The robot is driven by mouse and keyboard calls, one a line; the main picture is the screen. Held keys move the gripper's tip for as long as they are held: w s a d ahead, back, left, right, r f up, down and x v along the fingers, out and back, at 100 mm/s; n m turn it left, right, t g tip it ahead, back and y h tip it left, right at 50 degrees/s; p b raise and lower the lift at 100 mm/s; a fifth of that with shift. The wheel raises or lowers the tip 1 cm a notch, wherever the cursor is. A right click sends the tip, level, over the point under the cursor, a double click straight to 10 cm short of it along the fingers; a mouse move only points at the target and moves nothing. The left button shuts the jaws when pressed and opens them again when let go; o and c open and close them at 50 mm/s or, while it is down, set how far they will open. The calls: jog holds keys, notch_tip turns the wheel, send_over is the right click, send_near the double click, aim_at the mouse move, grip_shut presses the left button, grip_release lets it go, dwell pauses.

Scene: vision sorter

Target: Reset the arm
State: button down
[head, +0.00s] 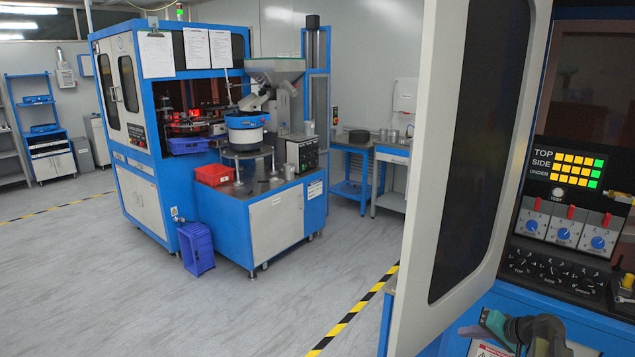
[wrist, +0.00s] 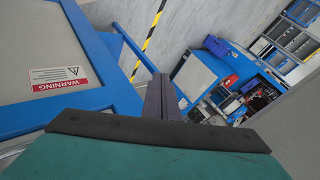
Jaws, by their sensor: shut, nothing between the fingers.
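My gripper (wrist: 161,80) shows in the wrist view as two dark fingers pressed together, with nothing between them. Its teal and black body fills the bottom of that view. In the head view my gripper (head: 468,331) is at the bottom right, in front of the blue machine's lower front. It points left, near the lower part of the open white door (head: 432,190). My arm behind it is cut off by the bottom edge of the picture.
The near machine's control panel (head: 565,210) has lit yellow and green buttons and blue knobs. A warning label (wrist: 58,78) is on a blue-framed panel in the wrist view. Another blue sorting machine (head: 135,120) stands across the floor, with a red bin (head: 213,175).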

jog(key=s+a+f+n+g, duration=0.1)
jog(key=s+a+f+g, duration=0.2)
jog(key=s+a+f, duration=0.35)
jog(key=s+a+f+g, duration=0.2)
jog(key=s+a+f, duration=0.1)
jog(key=a+f, duration=0.6)
jog(key=s+a+f+n+g, duration=0.1)
jog(key=s+a+f+g, duration=0.2)
jog(key=s+a+f, duration=0.45)
jog(key=s+a+f+n+g+h, duration=0.2)
jog(key=s+f, duration=0.4)
jog(key=s, duration=0.5)
jog(key=s+a+f+n+g+h, duration=0.2)
jog(key=s+a+f+g, duration=0.2)
jog(key=s+f, duration=0.3)
jog(key=s, duration=0.5)
jog(key=shift+a+h, duration=0.25)
jog(key=shift+h, duration=0.15)
jog(key=shift+s, duration=0.1)
